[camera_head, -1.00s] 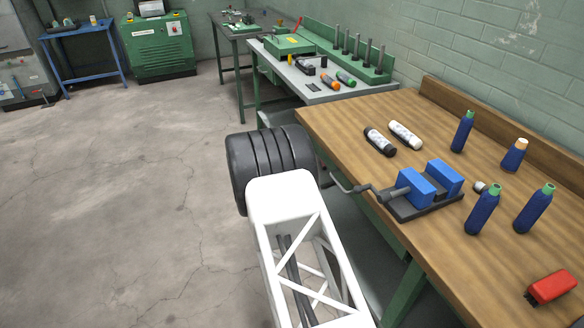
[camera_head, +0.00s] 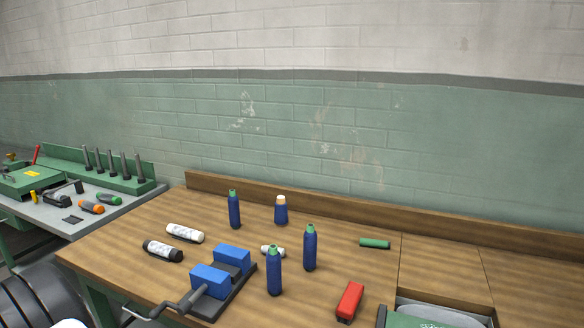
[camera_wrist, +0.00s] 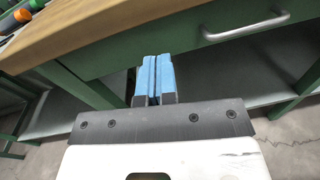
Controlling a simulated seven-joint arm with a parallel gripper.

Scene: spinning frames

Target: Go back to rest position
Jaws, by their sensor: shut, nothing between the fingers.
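My gripper (camera_wrist: 155,80) shows in the wrist view with its two blue-padded fingers pressed together and nothing between them. It is in front of the green side of the wooden workbench (camera_wrist: 85,22), below the bench top and near a drawer with a metal handle (camera_wrist: 247,27). In the head view the gripper is out of view. Only a small white bit of my arm and dark ribbed rings show at the lower left.
The workbench (camera_head: 135,235) carries a blue vise (camera_head: 210,281), several blue bottles (camera_head: 310,248), black (camera_head: 162,251) and white (camera_head: 185,233) cylinders, a green cylinder (camera_head: 374,243) and a red object (camera_head: 350,299). A grey-topped table (camera_head: 135,195) stands at left.

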